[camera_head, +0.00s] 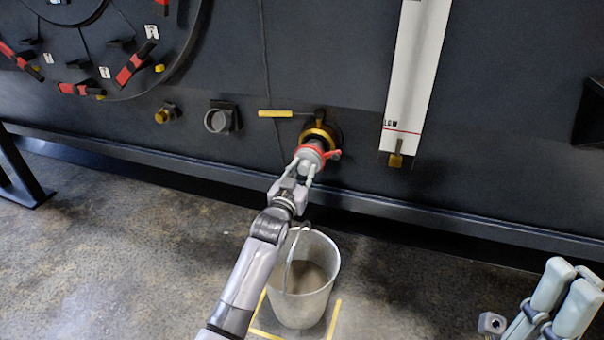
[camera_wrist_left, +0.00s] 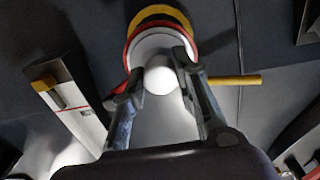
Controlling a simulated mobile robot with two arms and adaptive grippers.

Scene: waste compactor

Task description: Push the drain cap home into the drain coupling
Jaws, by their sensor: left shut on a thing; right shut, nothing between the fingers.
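The drain cap (camera_head: 311,152), grey with a red ring, is in front of the brass drain coupling (camera_head: 322,130) on the dark machine wall. A red lever sticks out to its right. My left gripper (camera_head: 303,165) is shut on the cap from the front. In the left wrist view the cap's pale face with a red rim (camera_wrist_left: 135,50) lies between the fingers, and the yellow coupling ring (camera_wrist_left: 160,12) shows just behind it. Cap and coupling look roughly in line; I cannot tell how deep the cap sits. My right gripper (camera_head: 570,284) is shut and empty at the lower right, partly cut off.
A metal bucket (camera_head: 303,290) stands on the floor under the coupling, inside a yellow marking. A yellow-handled valve lever (camera_head: 288,113) is just left above the coupling. A white level gauge (camera_head: 415,75) hangs to the right. A low rail (camera_head: 180,165) runs along the wall.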

